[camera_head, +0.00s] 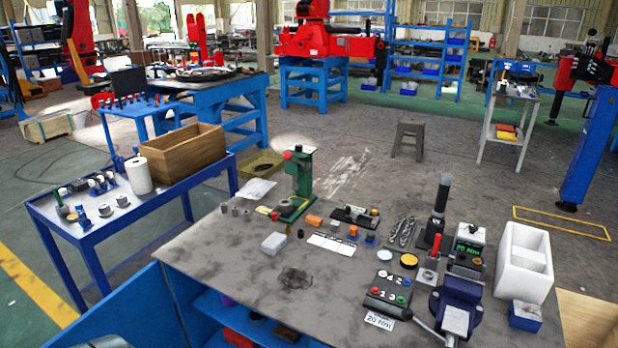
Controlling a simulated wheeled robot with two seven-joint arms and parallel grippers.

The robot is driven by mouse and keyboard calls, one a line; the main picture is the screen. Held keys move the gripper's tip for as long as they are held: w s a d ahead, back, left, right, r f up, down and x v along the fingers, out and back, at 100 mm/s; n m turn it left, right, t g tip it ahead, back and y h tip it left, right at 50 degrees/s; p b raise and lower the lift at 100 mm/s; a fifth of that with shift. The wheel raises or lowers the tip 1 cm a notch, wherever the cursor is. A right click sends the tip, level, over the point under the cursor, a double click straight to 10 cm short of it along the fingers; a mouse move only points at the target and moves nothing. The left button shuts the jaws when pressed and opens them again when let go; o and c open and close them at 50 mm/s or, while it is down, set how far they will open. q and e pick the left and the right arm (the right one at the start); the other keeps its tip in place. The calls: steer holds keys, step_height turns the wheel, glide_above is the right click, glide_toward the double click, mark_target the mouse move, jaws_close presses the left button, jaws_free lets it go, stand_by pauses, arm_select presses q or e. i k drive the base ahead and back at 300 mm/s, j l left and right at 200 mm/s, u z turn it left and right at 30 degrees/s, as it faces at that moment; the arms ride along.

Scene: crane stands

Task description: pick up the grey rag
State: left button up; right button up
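The grey rag (295,278) appears as a small, dark, crumpled patch lying on the near part of the grey workbench top (232,262). Nothing lies on it, and there is bare bench around it. Neither of my grippers shows in the head view, so I cannot see where they are relative to the rag.
Behind the rag are a light grey box (273,243), a white strip (331,245) and a green press (300,180). To its right are a button box (388,291), a blue vise (457,308) and a white foam box (523,262). A blue side table (90,235) stands left.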

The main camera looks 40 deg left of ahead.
mark_target(276, 241)
steer(key=k+j, duration=0.15)
steer(key=j, duration=0.2)
steer(key=k+j, duration=0.1)
steer(key=j, duration=0.3)
steer(key=k+j, duration=0.15)
steer(key=j, duration=0.2)
steer(key=k+j, duration=0.15)
steer(key=j, duration=0.25)
